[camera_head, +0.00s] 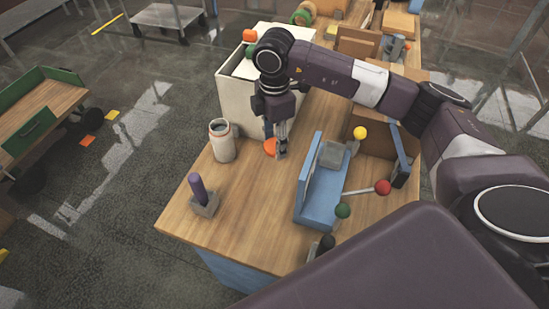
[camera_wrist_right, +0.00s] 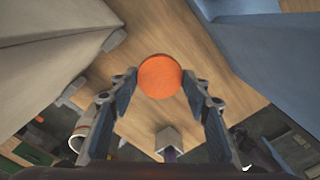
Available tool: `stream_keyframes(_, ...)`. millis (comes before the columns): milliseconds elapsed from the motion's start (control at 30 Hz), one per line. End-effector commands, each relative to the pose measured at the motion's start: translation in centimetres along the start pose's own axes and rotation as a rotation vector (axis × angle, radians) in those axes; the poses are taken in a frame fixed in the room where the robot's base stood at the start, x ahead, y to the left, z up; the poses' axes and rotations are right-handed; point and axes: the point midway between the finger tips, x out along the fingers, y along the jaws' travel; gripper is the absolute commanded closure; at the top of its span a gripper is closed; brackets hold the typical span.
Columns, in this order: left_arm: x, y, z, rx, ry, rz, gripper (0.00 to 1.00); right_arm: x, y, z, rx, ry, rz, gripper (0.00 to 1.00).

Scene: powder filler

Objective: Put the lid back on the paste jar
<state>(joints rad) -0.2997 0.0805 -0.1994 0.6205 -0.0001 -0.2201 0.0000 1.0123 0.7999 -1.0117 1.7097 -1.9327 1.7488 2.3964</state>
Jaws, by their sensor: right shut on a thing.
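The orange round lid (camera_head: 269,146) is between the fingertips of my right gripper (camera_head: 281,153), which is shut on it. The lid also shows as an orange disc in the right wrist view (camera_wrist_right: 160,77). In the head view it is partly hidden by the fingers, and I cannot tell whether it touches the wooden table. The paste jar (camera_head: 223,145) is a whitish upright cylinder with an open dark top, standing left of the gripper. It shows partly at lower left in the wrist view (camera_wrist_right: 79,141). My left gripper is not in view.
A large white bin (camera_head: 232,98) stands behind the jar. A blue fixture (camera_head: 318,200) with coloured ball knobs stands right of the gripper. A purple handle (camera_head: 197,184) stands in a grey block nearer the table's left corner. Bare wood (camera_head: 253,205) lies between them.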

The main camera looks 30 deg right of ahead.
Motion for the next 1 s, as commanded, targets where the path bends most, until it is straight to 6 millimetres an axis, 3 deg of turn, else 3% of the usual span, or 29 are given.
stream_keyframes(200,1.2,0.1,0.1,0.001,0.0,0.001,0.35,-5.9,0.1,0.0,0.0,0.001,0.006,0.63)
stream_keyframes(400,1.6,0.1,0.2,0.001,-0.001,0.001,0.35,-9.1,0.0,0.0,0.0,0.0,0.001,0.63)
stream_keyframes(600,1.7,0.1,0.2,0.001,-0.001,0.001,0.35,-10.2,0.0,0.0,-0.001,0.0,-0.001,0.63)
stream_keyframes(1000,1.6,0.1,0.2,0.001,-0.001,0.001,0.35,-10.2,0.0,0.0,-0.009,0.0,-0.001,0.63)
